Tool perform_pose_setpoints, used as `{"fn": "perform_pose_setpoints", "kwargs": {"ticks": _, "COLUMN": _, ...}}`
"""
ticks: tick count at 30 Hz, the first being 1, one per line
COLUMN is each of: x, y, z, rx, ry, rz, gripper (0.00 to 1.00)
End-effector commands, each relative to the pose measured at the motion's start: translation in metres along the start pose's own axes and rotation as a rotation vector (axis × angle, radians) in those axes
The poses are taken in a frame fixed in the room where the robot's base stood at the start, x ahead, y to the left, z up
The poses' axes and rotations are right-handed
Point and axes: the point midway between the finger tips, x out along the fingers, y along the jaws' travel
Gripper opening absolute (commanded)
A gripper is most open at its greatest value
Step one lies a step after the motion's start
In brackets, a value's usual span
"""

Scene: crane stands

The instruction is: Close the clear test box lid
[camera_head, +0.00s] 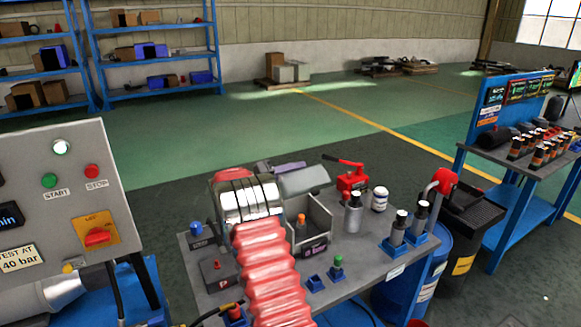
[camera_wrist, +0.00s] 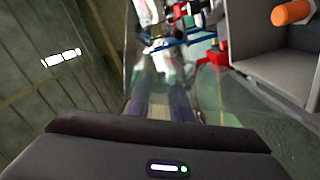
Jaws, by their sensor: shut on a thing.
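The test box (camera_head: 318,232) stands on the grey bench with its top open, and a part with an orange cap (camera_head: 301,219) is inside. The box wall (camera_wrist: 275,75) and the orange cap (camera_wrist: 292,13) also show at upper right in the wrist view. The clear lid (camera_head: 305,181) is raised at the back of the box, tilted, not over the opening. My gripper (camera_wrist: 168,82) is shut on the lid, seen as a see-through sheet around the fingers in the wrist view. In the head view my arm hides part of the box and most of my gripper.
A red tool (camera_head: 352,178), a white jar (camera_head: 379,199) and black-capped cylinders in blue holders (camera_head: 398,229) stand right of the box. A green-knobbed part (camera_head: 337,267) sits in front. A control panel (camera_head: 60,200) stands at left. Open floor lies behind the bench.

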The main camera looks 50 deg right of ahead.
Motion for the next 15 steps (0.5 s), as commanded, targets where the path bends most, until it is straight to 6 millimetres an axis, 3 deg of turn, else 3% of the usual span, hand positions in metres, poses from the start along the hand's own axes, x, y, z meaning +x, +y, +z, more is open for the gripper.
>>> {"fn": "perform_pose_setpoints", "kwargs": {"ticks": 15, "x": -0.001, "y": -0.007, "z": 0.057, "rx": 0.389, "ry": -0.003, "rz": -0.009, "gripper": 0.0}}
